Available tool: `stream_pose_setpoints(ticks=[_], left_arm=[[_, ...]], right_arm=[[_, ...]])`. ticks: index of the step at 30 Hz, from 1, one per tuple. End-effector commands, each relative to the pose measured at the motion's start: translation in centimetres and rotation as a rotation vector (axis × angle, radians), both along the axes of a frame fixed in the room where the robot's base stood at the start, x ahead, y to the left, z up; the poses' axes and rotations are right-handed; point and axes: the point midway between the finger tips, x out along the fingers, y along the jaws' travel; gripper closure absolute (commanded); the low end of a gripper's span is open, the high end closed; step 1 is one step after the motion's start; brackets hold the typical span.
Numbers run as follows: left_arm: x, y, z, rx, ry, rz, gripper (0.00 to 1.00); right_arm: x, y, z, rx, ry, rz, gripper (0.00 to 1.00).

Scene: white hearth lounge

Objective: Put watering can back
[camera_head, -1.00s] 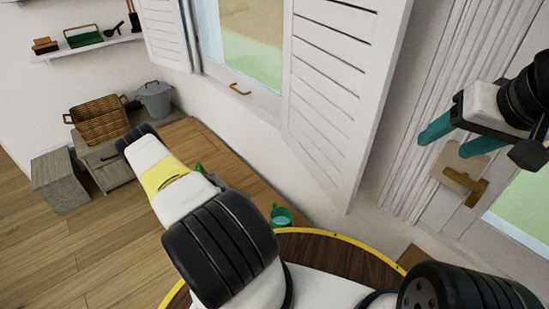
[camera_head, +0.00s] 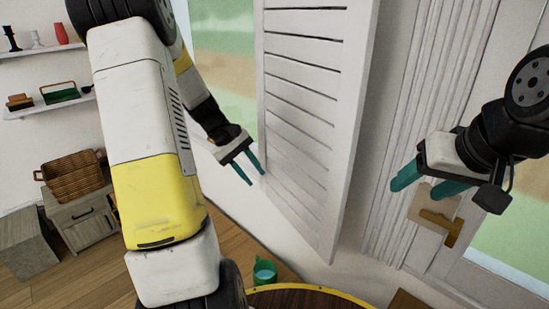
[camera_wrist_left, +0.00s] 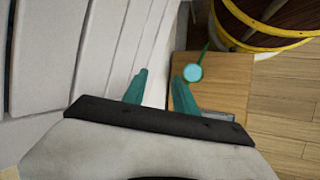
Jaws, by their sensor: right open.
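A small green watering can (camera_head: 264,270) stands low on a wooden surface near the wall, below the window shutter. It also shows in the left wrist view (camera_wrist_left: 193,73), beyond my right-hand fingertip there, with a thin green part sticking up. My right gripper (camera_head: 416,190) is open and empty in front of the door handle plate.
The white louvred shutter (camera_head: 315,110) is close beside my left gripper. A round dark wood table with a yellow rim (camera_head: 310,288) stands at the bottom. A door handle (camera_head: 442,225) is behind my right gripper. A wicker basket (camera_head: 75,175) on a cabinet and wall shelves are at left.

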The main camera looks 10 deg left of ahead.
Motion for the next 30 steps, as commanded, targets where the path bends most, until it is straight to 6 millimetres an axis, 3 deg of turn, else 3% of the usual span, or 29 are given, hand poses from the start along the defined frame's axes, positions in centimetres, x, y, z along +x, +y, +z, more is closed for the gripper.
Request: stream_pose_setpoints(ticks=[1,6,15,24,30], left_arm=[[-0.8,-1.1,2.1,0.04,-0.039,-0.049,0.66],[-4.2,-3.9,7.2,0.167,-0.158,-0.198,0.66],[-11.6,-7.6,13.7,0.372,-0.391,-0.441,0.66],[-18.2,-9.2,16.3,0.53,-0.617,-0.623,0.66],[-19.9,-9.4,16.6,0.573,-0.683,-0.672,0.66]], right_arm=[[0.0,0.0,0.0,0.0,0.0,0.0,0.4],[0.0,0.0,0.0,0.0,0.0,0.0,0.4],[0.0,0.0,0.0,0.0,0.0,0.0,0.4],[0.0,0.0,0.0,0.0,0.0,0.0,0.4],[0.0,0.0,0.0,0.0,0.0,0.0,0.4]])
